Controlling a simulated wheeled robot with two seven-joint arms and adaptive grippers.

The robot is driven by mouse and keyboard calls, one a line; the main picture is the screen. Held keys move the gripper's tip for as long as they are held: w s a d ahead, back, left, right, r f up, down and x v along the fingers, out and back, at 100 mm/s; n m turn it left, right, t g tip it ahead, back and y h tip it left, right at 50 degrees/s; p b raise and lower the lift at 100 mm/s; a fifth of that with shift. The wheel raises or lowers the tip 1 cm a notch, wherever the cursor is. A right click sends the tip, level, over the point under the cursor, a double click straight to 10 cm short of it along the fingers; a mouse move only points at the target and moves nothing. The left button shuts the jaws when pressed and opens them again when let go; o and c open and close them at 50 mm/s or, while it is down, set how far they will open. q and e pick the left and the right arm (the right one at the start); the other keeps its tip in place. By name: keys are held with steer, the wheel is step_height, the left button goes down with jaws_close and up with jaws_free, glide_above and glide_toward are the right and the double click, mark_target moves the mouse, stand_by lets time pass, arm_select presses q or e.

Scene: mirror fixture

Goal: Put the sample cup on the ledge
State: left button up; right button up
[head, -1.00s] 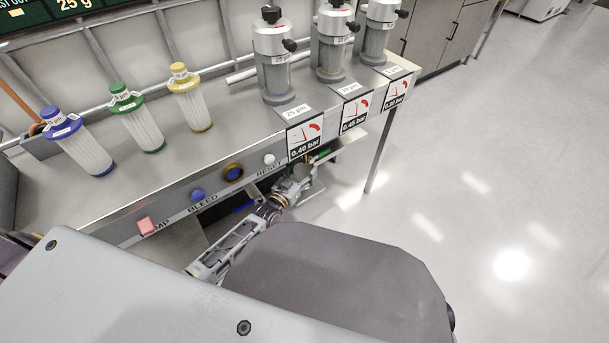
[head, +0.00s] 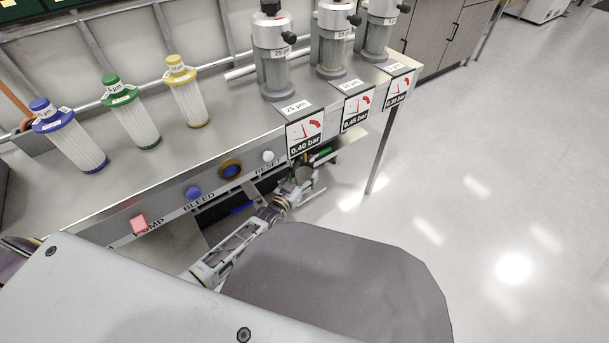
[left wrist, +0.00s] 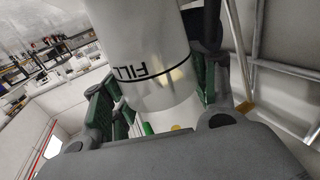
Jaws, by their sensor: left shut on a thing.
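The sample cup (left wrist: 148,55) is a pale cylinder with a dark line and the word FILL, upside down in the left wrist view. It sits between the green-padded fingers of my left gripper (left wrist: 158,95), which is shut on it. In the head view my left gripper (head: 302,182) is low beside the bench front, below the gauge cards. The cup is too small and covered there to make out clearly. I cannot make out for certain which surface is the ledge. My right gripper is not in view.
The steel bench (head: 225,140) carries blue (head: 75,140), green (head: 135,118) and yellow (head: 190,95) filter cartridges. Three grey filter housings stand behind gauge cards (head: 305,132). Buttons line the front edge, including a red one (head: 139,224). The floor at right is clear.

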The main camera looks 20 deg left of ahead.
arm_select(q)
steer(key=shift+f, duration=0.2)
steer(key=o, duration=0.7)
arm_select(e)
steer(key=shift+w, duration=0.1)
arm_select(q)
steer(key=shift+r, duration=0.25)
steer(key=shift+p+v, duration=0.35)
steer(key=shift+v, duration=0.5)
steer(key=shift+p+v, duration=1.7)
steer(key=shift+v, duration=3.45)
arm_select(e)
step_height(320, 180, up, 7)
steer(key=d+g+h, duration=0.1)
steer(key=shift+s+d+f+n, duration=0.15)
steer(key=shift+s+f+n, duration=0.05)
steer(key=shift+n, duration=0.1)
arm_select(q)
steer(key=shift+d, duration=0.1)
